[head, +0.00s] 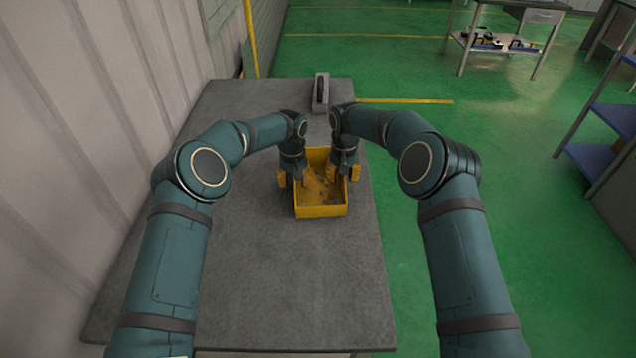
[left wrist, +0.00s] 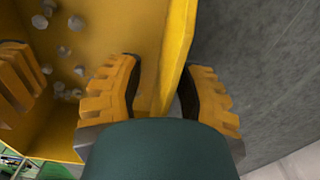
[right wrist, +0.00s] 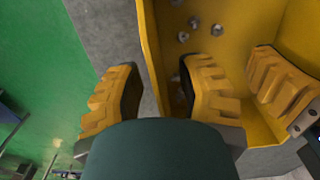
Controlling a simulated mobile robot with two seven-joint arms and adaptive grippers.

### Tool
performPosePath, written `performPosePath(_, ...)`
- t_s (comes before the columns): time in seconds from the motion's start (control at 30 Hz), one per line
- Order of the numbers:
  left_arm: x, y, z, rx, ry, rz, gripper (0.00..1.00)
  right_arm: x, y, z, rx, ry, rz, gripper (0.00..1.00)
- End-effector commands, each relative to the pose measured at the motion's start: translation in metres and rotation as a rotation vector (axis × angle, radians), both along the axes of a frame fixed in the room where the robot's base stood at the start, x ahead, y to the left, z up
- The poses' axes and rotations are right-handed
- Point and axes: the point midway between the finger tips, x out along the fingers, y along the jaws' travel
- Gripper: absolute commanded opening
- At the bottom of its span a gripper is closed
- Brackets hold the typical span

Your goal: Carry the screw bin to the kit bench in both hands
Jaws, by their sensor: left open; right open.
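The yellow screw bin (head: 320,211) sits on the grey table. Several small metal screws (left wrist: 62,51) lie in it; they also show in the right wrist view (right wrist: 183,37). My left gripper (head: 293,178) is open at the bin's left wall, one finger inside and one outside; the wall (left wrist: 178,50) stands between the fingers in the left wrist view. My right gripper (head: 343,175) is open in the same way at the right wall, which shows between its fingers in the right wrist view (right wrist: 149,45). Finger contact with the walls is unclear.
The grey table (head: 250,280) is mostly bare. A small grey device (head: 320,92) stands at its far edge. A corrugated wall (head: 60,150) runs along the left. Green floor is open to the right. A bench (head: 530,8) stands far right, near blue shelves (head: 590,160).

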Motion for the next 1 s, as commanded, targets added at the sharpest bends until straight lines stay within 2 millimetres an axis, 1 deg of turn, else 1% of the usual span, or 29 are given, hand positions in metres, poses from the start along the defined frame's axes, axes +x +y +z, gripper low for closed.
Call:
performPosePath(0.13,0.0,0.0,-0.0061,-0.001,0.0,0.001,0.37,0.0001,-0.0003,-0.0058,0.0,-0.001,0.0,0.37)
performPosePath(0.43,0.0001,0.0002,-0.0065,0.0,0.0,0.001,0.36,0.0001,-0.0002,-0.0063,0.0,-0.001,0.0,0.36)
performPosePath(0.47,0.0001,0.0002,-0.0065,0.0,0.0,0.001,0.26,0.0001,-0.0002,-0.0062,0.0,-0.001,0.0,0.26)
performPosePath(0.5,0.0001,0.0002,-0.0065,0.0,0.0,0.001,0.12,0.0001,-0.0001,-0.0062,0.0,-0.001,0.0,0.12)
performPosePath(0.53,0.0,0.0002,-0.0065,0.0,0.0,0.001,0.01,0.0001,-0.0002,-0.0062,0.0,-0.001,0.0,0.01)
performPosePath(0.57,0.0001,0.0002,-0.0065,0.0,0.0,0.001,0.0,0.0001,-0.0001,-0.0062,0.0,-0.001,0.0,0.0)
performPosePath(1.0,0.0,0.0001,-0.0066,0.0,0.0,0.0,0.0,0.0001,0.0,-0.0063,0.0,-0.001,0.0,0.0)
